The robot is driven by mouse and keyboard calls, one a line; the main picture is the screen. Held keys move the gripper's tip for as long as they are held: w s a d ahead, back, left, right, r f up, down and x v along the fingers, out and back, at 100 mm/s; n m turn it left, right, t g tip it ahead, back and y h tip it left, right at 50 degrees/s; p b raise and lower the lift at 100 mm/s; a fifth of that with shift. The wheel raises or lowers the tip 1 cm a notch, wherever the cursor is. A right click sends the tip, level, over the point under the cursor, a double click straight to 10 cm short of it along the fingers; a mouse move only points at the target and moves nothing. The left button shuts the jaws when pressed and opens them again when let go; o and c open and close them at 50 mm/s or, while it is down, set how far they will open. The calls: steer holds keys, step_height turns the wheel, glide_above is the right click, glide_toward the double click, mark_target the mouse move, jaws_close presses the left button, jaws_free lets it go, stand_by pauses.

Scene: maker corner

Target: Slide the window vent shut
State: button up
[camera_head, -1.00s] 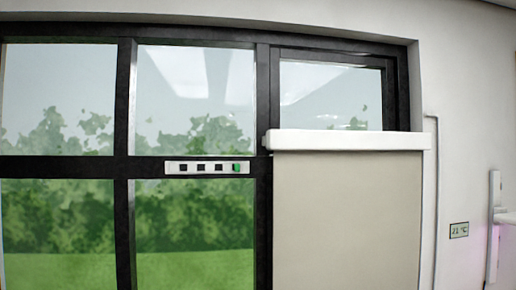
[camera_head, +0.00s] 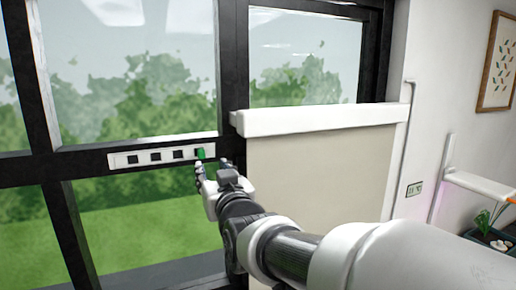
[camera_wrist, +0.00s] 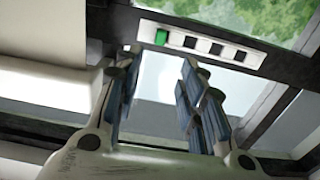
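The window vent (camera_head: 143,158) is a white strip on the dark horizontal bar of the window frame, with three dark square openings. A green tab (camera_head: 199,153) sits at its right end. In the wrist view the vent (camera_wrist: 204,47) lies beyond the fingers, with the green tab (camera_wrist: 161,37) at its left end. My gripper (camera_head: 213,167) is just below the tab end of the vent, fingers pointing up toward it. In the wrist view my gripper (camera_wrist: 159,68) has its fingers spread with nothing between them. The tab appears beyond the fingertips; I cannot tell whether they touch.
A beige roller blind (camera_head: 310,175) with a white top case (camera_head: 315,119) hangs just right of my gripper and close to my arm. A white shelf (camera_head: 485,188) and a planter (camera_head: 490,240) are at the right. The glass left of the gripper is unobstructed.

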mark_target(202, 154)
steer(key=p+x, duration=0.3)
steer(key=x, duration=1.1)
steer(key=shift+w+a+p, duration=0.15)
steer(key=shift+w+p, duration=0.15)
steer(key=shift+p, duration=0.1)
steer(key=shift+c, duration=0.4)
jaws_close()
